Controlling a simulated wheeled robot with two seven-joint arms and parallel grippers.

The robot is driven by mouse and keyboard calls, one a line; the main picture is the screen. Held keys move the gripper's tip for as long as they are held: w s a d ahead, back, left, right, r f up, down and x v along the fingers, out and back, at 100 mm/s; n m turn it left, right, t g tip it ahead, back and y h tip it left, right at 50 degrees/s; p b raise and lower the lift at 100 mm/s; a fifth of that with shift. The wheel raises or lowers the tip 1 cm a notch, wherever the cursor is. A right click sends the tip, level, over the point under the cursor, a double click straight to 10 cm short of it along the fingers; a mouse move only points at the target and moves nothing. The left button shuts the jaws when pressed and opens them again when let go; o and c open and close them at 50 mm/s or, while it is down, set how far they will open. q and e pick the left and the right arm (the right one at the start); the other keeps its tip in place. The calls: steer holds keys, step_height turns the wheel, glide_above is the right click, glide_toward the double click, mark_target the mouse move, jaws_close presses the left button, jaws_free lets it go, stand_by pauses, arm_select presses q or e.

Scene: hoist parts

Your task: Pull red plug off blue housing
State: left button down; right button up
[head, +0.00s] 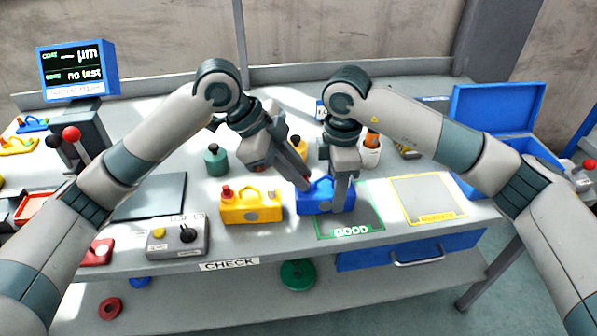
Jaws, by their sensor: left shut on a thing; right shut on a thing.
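My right gripper (343,198) points down and is shut on the housing's right part. My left gripper (304,181) reaches in at a slant from the upper left and is shut at the top left of the housing, where the red plug is. The plug is mostly hidden by the fingers, so I cannot tell whether it is still seated in the housing.
A yellow housing (250,207) with its own red plug stands close on the left. The yellow-outlined area (427,199) on the right is empty. A blue bin (497,112) stands at the back right.

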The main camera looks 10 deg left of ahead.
arm_select(q)
steer(key=shift+w+r, duration=0.15)
arm_select(e)
steer(key=shift+s, duration=0.1)
arm_select(q)
steer(key=shift+r, duration=2.75)
arm_select(e)
steer(key=o, duration=1.5)
steer(key=shift+o, duration=0.2)
step_height(320, 180, up, 12)
